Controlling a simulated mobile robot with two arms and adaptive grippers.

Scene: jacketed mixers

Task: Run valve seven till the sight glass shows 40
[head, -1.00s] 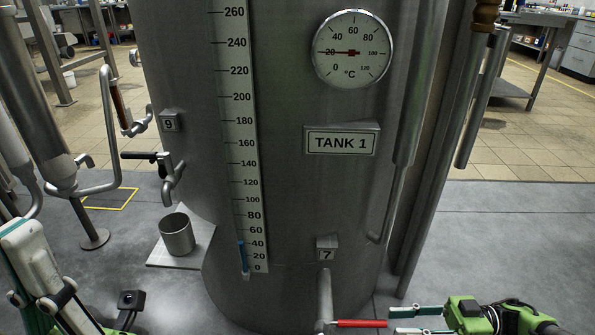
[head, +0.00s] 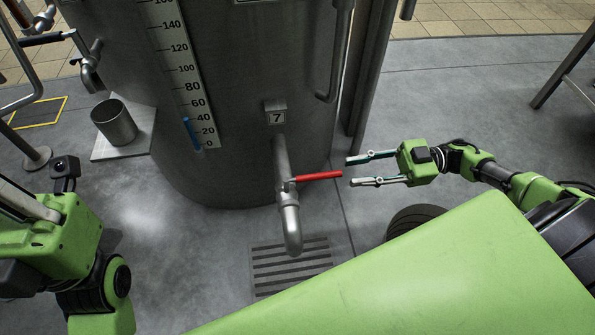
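Valve 7 is a bent metal pipe (head: 289,215) low on the tank, under the number plate "7" (head: 275,118). Its red lever (head: 318,176) points right, crosswise to the pipe. No liquid shows at the spout. The sight glass scale (head: 181,72) is on the tank front; its blue column (head: 191,132) tops out at about the 40 mark. My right gripper (head: 350,171) is open and empty, its two fingers pointing left just past the lever's tip, with a small gap. My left arm (head: 50,235) shows at the lower left; its fingertips are out of view.
A floor drain grate (head: 291,266) lies under the spout. A metal cup (head: 114,122) stands on a plate (head: 140,147) at left, under another tap with a black handle (head: 42,40). A vertical pipe (head: 342,50) runs down the tank's right side. Floor to the right is mostly clear.

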